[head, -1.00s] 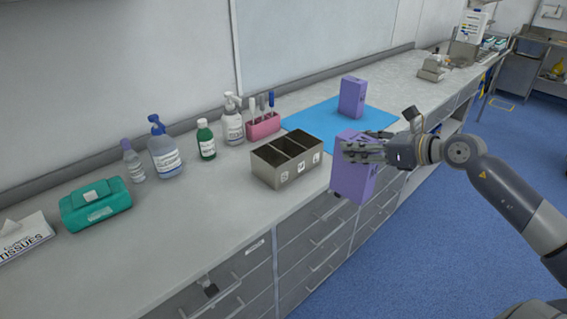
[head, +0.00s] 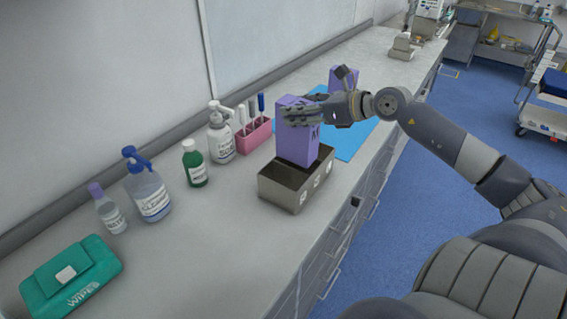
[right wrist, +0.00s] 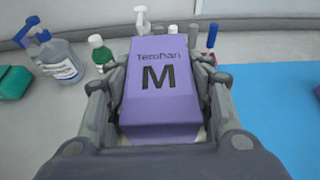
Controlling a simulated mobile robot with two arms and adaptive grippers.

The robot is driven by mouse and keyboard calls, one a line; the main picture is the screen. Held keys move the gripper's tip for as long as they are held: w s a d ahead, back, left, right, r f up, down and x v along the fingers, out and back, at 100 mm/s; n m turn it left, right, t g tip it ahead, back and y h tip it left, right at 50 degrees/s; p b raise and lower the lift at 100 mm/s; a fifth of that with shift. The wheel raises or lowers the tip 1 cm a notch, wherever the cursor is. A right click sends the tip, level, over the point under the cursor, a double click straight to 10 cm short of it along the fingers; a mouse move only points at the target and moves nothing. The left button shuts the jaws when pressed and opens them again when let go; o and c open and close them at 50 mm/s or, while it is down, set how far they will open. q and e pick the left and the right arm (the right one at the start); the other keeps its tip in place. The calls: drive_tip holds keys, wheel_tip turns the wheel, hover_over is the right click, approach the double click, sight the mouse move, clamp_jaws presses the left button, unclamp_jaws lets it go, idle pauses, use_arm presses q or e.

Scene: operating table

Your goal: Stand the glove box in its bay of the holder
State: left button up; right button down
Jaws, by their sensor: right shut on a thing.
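A purple glove box (head: 297,146) stands roughly upright in my right gripper (head: 300,116). In the right wrist view the box (right wrist: 160,95) shows a large M between the two fingers. The grey metal holder (head: 298,197) stands on the counter directly below the box. The box's lower end overlaps the holder's middle and far part and hides those bays. I cannot tell whether its lower end is inside a bay or just above. The near-left part of the holder shows open and empty. My left gripper is out of view.
A second purple box (head: 345,76) stands on the blue mat (head: 352,142) behind my gripper. A pink pen holder (head: 255,138), a white pump bottle (head: 220,140), a green bottle (head: 194,166) and a blue-topped bottle (head: 148,190) line the wall side. Teal wipes (head: 72,280) lie front left.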

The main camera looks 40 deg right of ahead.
sight(300, 141)
drive_tip(key=f, duration=0.5)
drive_tip(key=shift+s+d+p, duration=0.1)
drive_tip(key=shift+s+p, duration=0.25)
wheel_tip(300, 141, down, 4)
drive_tip(key=shift+w+r, duration=0.1)
drive_tip(key=c, duration=1.2)
unclamp_jaws()
drive_tip(key=shift+f, duration=0.3)
drive_tip(key=o, duration=0.4)
drive_tip(key=shift+o, duration=0.2)
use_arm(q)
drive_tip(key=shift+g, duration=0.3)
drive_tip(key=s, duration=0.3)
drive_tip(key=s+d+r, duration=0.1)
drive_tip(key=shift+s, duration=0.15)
use_arm(e)
drive_tip(key=shift+r, duration=0.1)
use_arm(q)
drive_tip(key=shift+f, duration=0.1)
